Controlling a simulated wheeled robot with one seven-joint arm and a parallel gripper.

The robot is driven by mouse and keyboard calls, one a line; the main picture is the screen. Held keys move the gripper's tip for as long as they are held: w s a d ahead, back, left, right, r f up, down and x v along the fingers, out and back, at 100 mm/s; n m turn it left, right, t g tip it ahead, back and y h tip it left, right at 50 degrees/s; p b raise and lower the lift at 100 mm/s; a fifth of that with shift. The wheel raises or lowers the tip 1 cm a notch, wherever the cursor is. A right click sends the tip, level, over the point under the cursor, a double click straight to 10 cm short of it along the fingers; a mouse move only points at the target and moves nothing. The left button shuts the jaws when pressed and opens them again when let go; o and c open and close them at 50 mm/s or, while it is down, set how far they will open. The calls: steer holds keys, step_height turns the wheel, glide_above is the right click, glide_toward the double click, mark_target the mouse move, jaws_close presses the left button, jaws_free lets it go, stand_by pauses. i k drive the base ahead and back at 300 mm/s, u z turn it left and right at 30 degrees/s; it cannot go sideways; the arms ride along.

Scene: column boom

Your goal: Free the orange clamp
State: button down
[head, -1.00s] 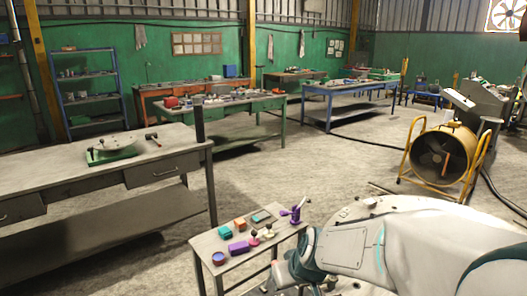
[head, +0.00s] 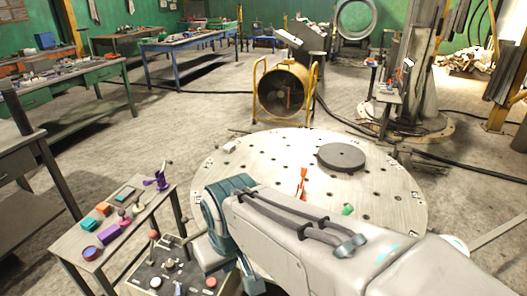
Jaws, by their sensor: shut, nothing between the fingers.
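An orange upright thing (head: 302,184), which looks like the clamp, stands on the large round pale plate (head: 250,150) with holes. It is partly behind my arm, and its jaws are too small to make out. A small green piece (head: 347,210) lies to its right, near my arm. A dark round disc (head: 341,157) lies on the plate further back. My arm crosses the lower middle of the view. My gripper is not visible.
A small side table (head: 66,245) with coloured parts stands at the left. A dark tray (head: 160,287) of small parts is below it. A yellow fan (head: 285,90) stands behind the plate. A column stand (head: 415,90) is at the back right. Open floor lies between.

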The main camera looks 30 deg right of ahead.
mark_target(304, 170)
steer(key=z, duration=0.55)
steer(key=k, duration=0.25)
steer(key=z, duration=0.65)
steer(key=i, duration=0.4)
steer(key=z, duration=0.05)
steer(key=k, duration=0.5)
steer(key=u, duration=0.45)
steer(key=i, duration=0.75)
steer(key=z, duration=0.55)
